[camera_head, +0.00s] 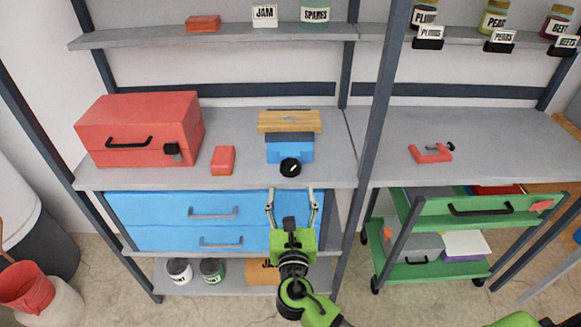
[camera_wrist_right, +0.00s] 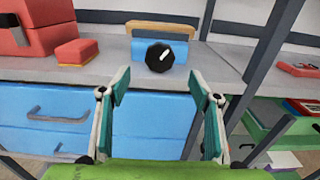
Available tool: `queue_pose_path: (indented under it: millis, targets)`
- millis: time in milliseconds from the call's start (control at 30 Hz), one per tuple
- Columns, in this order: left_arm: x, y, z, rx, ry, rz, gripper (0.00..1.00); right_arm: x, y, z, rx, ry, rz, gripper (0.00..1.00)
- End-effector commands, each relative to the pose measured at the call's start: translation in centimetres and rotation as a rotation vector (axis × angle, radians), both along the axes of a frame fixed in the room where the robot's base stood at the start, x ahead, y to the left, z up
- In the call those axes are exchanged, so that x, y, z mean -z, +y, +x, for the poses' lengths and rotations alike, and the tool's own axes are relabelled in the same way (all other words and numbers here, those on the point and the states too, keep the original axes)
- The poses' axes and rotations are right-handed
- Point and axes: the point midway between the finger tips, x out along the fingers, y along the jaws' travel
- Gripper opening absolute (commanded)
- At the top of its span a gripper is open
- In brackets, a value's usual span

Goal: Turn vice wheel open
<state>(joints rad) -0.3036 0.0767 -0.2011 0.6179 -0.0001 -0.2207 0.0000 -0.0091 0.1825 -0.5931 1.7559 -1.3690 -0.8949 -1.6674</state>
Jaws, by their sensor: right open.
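The vice (camera_head: 290,148) is a blue body with a wooden block (camera_head: 290,121) across its top, on the grey workbench shelf. Its black round wheel (camera_head: 290,167) with a white mark faces me at the shelf's front edge. The wheel also shows in the right wrist view (camera_wrist_right: 159,57), ahead of my fingers and near the middle. My right gripper (camera_head: 292,194) is open and empty, below and in front of the wheel, apart from it. In the right wrist view its two teal-padded fingers (camera_wrist_right: 160,88) are spread wide. My left gripper is not in view.
A red toolbox (camera_head: 140,125) and a small red block (camera_head: 223,160) sit left of the vice. A red clamp (camera_head: 432,152) lies on the right shelf. Blue drawers (camera_head: 165,215) are below the shelf edge. A green cart (camera_head: 440,270) stands lower right.

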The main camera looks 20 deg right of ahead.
Motion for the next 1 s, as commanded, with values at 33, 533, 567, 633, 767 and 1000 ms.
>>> queue_pose_path:
  millis: [33,533,567,633,767,1000]
  targets:
    - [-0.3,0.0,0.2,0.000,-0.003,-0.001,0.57,-0.3,-0.3,1.1,0.002,-0.002,-0.001,0.57]
    - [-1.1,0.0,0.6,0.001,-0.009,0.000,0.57,0.0,-2.9,10.0,0.001,0.001,0.003,0.57]
    - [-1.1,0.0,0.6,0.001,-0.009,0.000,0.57,0.0,-3.0,10.2,0.001,0.001,0.004,0.57]
    - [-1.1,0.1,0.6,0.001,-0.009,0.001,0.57,0.0,-3.1,10.7,0.000,0.002,0.005,0.57]
    - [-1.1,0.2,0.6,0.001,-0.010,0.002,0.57,0.1,-3.2,11.0,0.000,0.002,0.005,0.57]
    - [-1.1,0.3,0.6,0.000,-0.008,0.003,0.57,0.1,-3.2,11.1,0.000,0.002,0.005,0.52]
